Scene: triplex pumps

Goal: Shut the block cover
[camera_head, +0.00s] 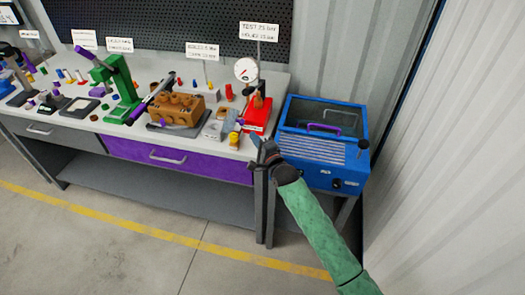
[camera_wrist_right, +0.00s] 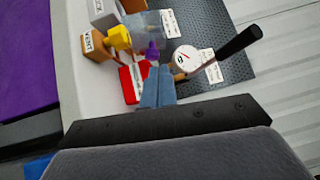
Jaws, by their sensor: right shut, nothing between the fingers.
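My right gripper (camera_head: 262,147) is shut and empty in the head view, in front of the bench's right end. Its blue fingers (camera_wrist_right: 157,88) are together in the wrist view, in front of the red test stand (camera_wrist_right: 131,84). A clear, see-through piece (camera_wrist_right: 148,24) stands beyond them, near a yellow knob (camera_wrist_right: 118,38) and a purple part (camera_wrist_right: 152,50). It may be the block cover; I cannot tell its hinge or how far it is open. The red stand (camera_head: 256,116) also shows in the head view. My left gripper is not in view.
A pressure gauge (camera_head: 246,69) rises behind the stand. A brown block (camera_head: 177,104) sits on the bench (camera_head: 215,152) to the left, beside a green press (camera_head: 113,85). A blue washer-like box (camera_head: 322,178) stands right of the bench. The floor in front is clear.

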